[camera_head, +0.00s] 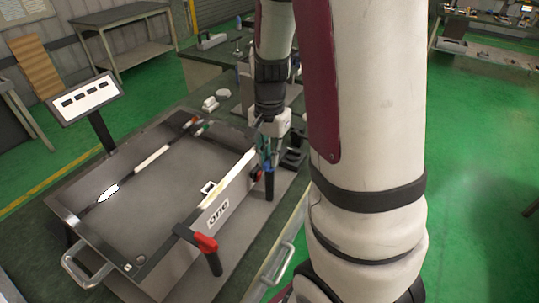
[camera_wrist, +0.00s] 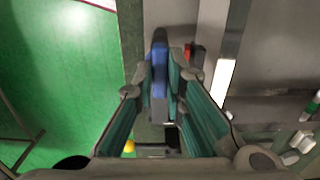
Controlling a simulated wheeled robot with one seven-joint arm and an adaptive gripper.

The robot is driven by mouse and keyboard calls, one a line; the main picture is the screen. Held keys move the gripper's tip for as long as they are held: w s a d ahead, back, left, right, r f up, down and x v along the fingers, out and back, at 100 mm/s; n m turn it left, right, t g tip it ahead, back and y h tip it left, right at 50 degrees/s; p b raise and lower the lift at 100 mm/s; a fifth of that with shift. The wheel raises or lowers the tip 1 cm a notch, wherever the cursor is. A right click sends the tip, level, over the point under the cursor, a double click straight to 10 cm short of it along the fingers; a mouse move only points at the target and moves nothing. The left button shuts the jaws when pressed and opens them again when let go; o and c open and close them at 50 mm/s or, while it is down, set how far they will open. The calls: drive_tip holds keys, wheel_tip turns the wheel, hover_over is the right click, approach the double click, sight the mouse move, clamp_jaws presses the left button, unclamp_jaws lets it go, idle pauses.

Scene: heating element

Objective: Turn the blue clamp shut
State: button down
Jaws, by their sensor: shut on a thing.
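The blue clamp (camera_wrist: 159,52) lies between the two fingers of my gripper (camera_wrist: 161,82) in the wrist view. The fingers press on both sides of its long blue handle. In the head view my gripper (camera_head: 267,148) reaches down at the right side of the grey box marked "one" (camera_head: 235,195). There the clamp is mostly hidden by the fingers, with a dark upright part (camera_head: 269,186) below them. I cannot tell how far the clamp is turned.
A red clamp (camera_head: 206,243) stands at the box's near corner. A metal handle (camera_head: 85,272) is on the box's front left. A small screen (camera_head: 86,98) stands at the back left. White parts (camera_head: 212,102) lie on the bench behind. Green floor lies beyond the bench.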

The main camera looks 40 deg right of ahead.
drive_tip(key=shift+n, duration=0.3)
drive_tip(key=n, duration=0.4)
drive_tip(key=n+p, duration=0.1)
drive_tip(key=n, duration=0.4)
drive_tip(key=shift+r, duration=0.1)
drive_tip(key=n+p, duration=0.2)
drive_tip(key=n, duration=0.3)
drive_tip(key=shift+n+p, duration=0.9)
drive_tip(key=shift+n, duration=0.7)
drive_tip(key=shift+w, duration=0.1)
drive_tip(key=c, duration=1.6)
unclamp_jaws()
drive_tip(key=shift+c, duration=0.2)
